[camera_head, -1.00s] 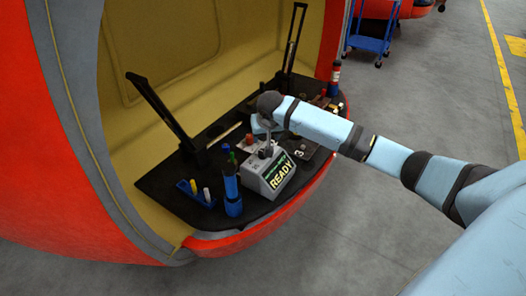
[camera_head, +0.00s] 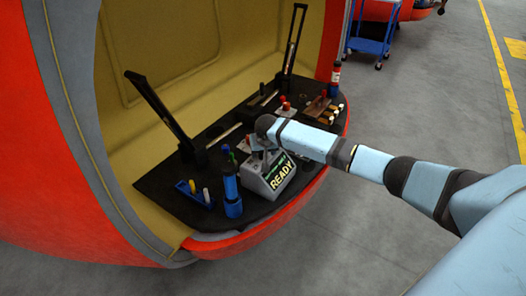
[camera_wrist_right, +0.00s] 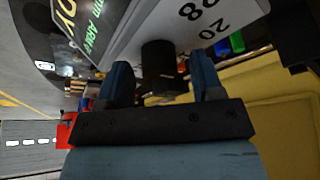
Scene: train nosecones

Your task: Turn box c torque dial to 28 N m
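A grey box (camera_head: 265,178) with a lit READY sign stands near the front edge of the dark shelf. In the right wrist view its pale face (camera_wrist_right: 200,22) shows the numbers 20 and 28 beside a black dial knob (camera_wrist_right: 160,62). My right gripper (camera_wrist_right: 162,72) is open, with one blue finger on each side of the knob and a visible gap to each. In the head view the right gripper (camera_head: 259,143) is low over the box and hides its top. The box letter and the dial's pointer cannot be made out. My left gripper is not in view.
A blue cylinder (camera_head: 231,192) and a blue holder with pens (camera_head: 196,192) stand left of the box. Black upright arms (camera_head: 164,112) rise from the shelf. Boxes with red knobs (camera_head: 317,106) stand behind my right arm. A blue cart (camera_head: 372,45) is on the floor.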

